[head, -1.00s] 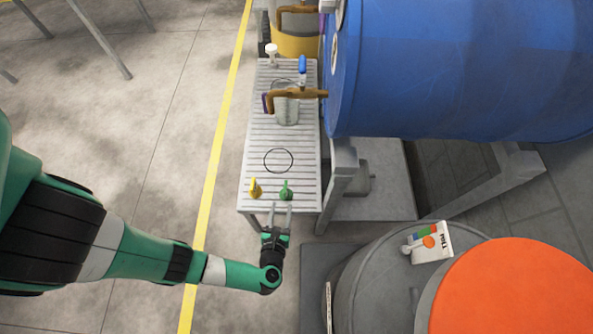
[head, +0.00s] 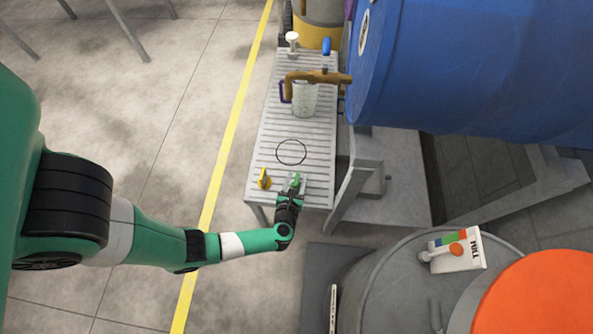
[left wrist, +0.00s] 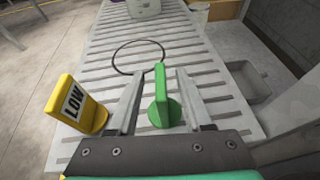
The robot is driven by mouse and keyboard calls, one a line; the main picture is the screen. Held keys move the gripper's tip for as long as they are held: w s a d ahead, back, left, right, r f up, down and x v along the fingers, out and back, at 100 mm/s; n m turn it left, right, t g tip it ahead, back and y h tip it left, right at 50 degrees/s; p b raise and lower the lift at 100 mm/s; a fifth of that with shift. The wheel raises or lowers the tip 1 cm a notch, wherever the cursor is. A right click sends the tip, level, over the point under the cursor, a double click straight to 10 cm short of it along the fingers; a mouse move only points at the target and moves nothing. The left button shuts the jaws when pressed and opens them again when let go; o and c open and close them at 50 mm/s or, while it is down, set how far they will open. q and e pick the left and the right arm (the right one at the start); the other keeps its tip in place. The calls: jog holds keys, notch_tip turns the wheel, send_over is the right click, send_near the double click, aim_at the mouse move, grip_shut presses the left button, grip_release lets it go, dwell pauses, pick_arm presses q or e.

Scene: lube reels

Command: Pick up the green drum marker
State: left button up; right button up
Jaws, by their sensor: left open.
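The green drum marker (head: 296,180) stands near the front end of the grey slatted stand; it also shows in the left wrist view (left wrist: 163,103). My left gripper (head: 294,186) is open, with one finger on each side of the green marker in the left wrist view (left wrist: 158,98). Gaps show between the marker and both fingers. My right gripper is in neither view.
A yellow marker (left wrist: 79,104) reading "LOW" stands just left of the left finger. A black ring (head: 291,152) is marked on the slatted stand (head: 262,140). A jug (head: 304,99) stands under a brass tap (head: 318,77) on the blue drum (head: 460,70).

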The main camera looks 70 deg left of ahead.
pick_arm(q)
grip_shut()
jog(key=shift+r, duration=0.1)
dwell(0.4)
jog(key=shift+r+p, duration=0.3)
jog(key=shift+p, duration=0.05)
jog(key=s+a+r+p, duration=0.2)
jog(key=s+r+p, duration=0.9)
jog(key=s+r, duration=0.1)
jog(key=shift+s+a+r, duration=0.15)
jog(key=shift+s+a, duration=0.15)
jog(key=shift+s, duration=0.6)
